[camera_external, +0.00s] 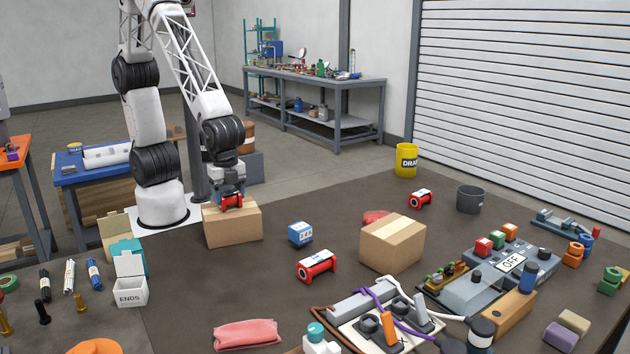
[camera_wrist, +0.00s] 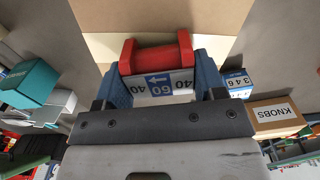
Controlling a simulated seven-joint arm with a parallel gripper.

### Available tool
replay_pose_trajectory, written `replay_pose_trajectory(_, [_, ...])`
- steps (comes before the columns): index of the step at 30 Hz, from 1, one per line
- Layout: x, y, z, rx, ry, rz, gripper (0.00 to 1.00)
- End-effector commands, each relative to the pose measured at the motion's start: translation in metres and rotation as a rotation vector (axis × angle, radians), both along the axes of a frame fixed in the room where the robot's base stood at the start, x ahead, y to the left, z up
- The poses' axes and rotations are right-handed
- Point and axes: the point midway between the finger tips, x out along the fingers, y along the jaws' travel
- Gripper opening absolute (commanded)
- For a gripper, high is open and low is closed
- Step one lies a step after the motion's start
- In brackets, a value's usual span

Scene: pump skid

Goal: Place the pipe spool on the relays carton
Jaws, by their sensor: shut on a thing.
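My gripper (camera_external: 229,194) is shut on a red pipe spool (camera_external: 231,202), held across its middle over a brown carton (camera_external: 232,228). Another carton, marked KNOBS (camera_wrist: 276,112), shows at right in the wrist view.
A blue numbered cube (camera_external: 300,234) and a second red spool (camera_external: 317,267) lie right of the carton. A larger carton (camera_external: 393,243) stands farther right. A third spool (camera_external: 421,198) lies at the back.

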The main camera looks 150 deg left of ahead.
Motion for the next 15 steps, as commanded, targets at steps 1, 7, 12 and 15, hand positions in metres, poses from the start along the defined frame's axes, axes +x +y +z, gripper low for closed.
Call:
replay_pose_trajectory(1, [0.0000, 0.0000, -0.0012, 0.000, 0.000, 0.000, 0.33])
replay_pose_trajectory(7, [-0.0001, 0.0000, -0.0020, 0.000, 0.001, 0.000, 0.87])
replay_pose_trajectory(12, [-0.0001, 0.0000, -0.0019, 0.000, 0.000, 0.000, 0.89])
replay_pose_trajectory(15, [-0.0001, 0.0000, -0.0018, 0.000, 0.000, 0.000, 0.89])
